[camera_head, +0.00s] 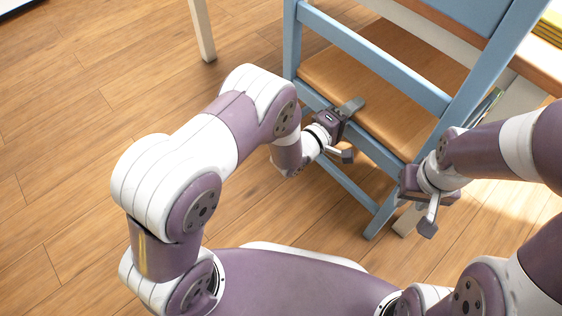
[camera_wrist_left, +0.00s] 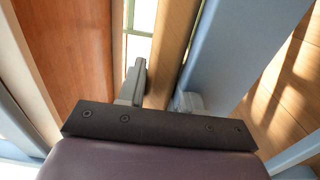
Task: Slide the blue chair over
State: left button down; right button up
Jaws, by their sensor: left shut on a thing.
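The blue chair (camera_head: 372,67) has a light blue frame and a wooden seat, and its back faces me. My left gripper (camera_head: 352,130) is shut on the chair at the rear edge of the seat, one finger over the seat and one on the near side. My right gripper (camera_head: 422,208) is at the chair's right rear post. One finger shows below; the other is hidden, so its grip is unclear.
A table with a wooden top (camera_head: 540,75) and white edge stands beyond the chair, with yellow items on it at the upper right. A pale leg (camera_head: 202,30) stands at the top left. The wooden floor (camera_head: 70,130) to the left is clear.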

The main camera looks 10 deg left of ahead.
pick_arm(q)
jog(key=shift+s+a+f, duration=0.1)
jog(key=shift+s+f, duration=0.15)
jog(key=shift+f, duration=0.05)
jog(key=c, duration=0.9)
grip_release()
jog(key=shift+o, duration=0.7)
jog(key=shift+r, duration=0.15)
jog(key=shift+r+p, duration=0.1)
jog(key=shift+p, duration=0.2)
jog(key=p+v, duration=0.4)
jog(key=v, duration=0.8)
jog(key=shift+r, duration=0.2)
jog(key=shift+w, duration=0.1)
